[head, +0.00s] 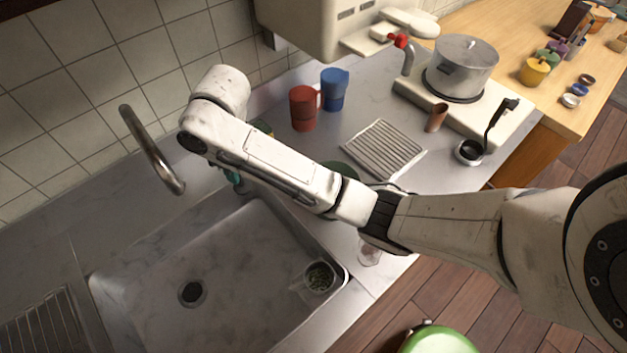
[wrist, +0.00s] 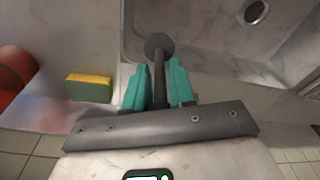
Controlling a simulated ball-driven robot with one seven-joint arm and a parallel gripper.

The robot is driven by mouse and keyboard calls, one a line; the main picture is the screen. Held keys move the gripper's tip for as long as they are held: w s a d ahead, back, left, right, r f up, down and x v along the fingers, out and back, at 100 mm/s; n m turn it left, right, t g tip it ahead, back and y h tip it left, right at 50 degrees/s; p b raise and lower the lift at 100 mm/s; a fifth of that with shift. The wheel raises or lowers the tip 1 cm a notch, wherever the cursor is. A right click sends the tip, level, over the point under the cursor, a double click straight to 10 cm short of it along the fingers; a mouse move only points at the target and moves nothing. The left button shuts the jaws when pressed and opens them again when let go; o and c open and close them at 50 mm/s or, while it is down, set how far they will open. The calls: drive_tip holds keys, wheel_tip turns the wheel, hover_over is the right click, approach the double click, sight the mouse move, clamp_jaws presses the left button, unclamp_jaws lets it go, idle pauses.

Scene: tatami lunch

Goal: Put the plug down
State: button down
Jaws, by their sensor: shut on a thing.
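The plug (wrist: 158,45) is dark grey, with a round disc on a thin stem. In the wrist view my gripper (wrist: 158,72), with teal fingers, is shut on its stem, and the disc points away from the fingers. The plug appears near the edge of the sink (wrist: 210,50); its height above the surface is hard to tell. In the head view my gripper (head: 234,178) shows as a bit of teal at the sink's back edge, mostly behind my arm, and the plug cannot be made out. The drain (head: 192,293) in the sink floor is open and dark.
A yellow-green sponge (wrist: 90,88) and a red mug (head: 303,108) are beside my gripper. A blue mug (head: 334,90) stands behind. A strainer cup with green bits (head: 319,278) sits in the sink's corner.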

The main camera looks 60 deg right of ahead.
drive_tip(key=s+d+r+n+p, duration=0.1)
drive_tip(key=s+d+r+n, duration=0.15)
drive_tip(key=r, duration=0.55)
drive_tip(key=s+d+n, duration=0.2)
drive_tip(key=s+d, duration=0.2)
drive_tip(key=s, duration=0.6)
drive_tip(key=shift+w+d+f+b, duration=0.9)
drive_tip(key=shift+w+d+f, duration=0.7)
drive_tip(key=shift+f, duration=0.55)
drive_tip(key=shift+w+d+f+b, duration=0.95)
drive_tip(key=shift+w+d+f, duration=0.35)
drive_tip(key=shift+w+f, duration=0.7)
drive_tip(key=shift+w+d+f+b, duration=0.9)
drive_tip(key=shift+w+d+f, duration=0.6)
drive_tip(key=shift+f, duration=0.8)
drive_tip(key=shift+a+f, duration=0.1)
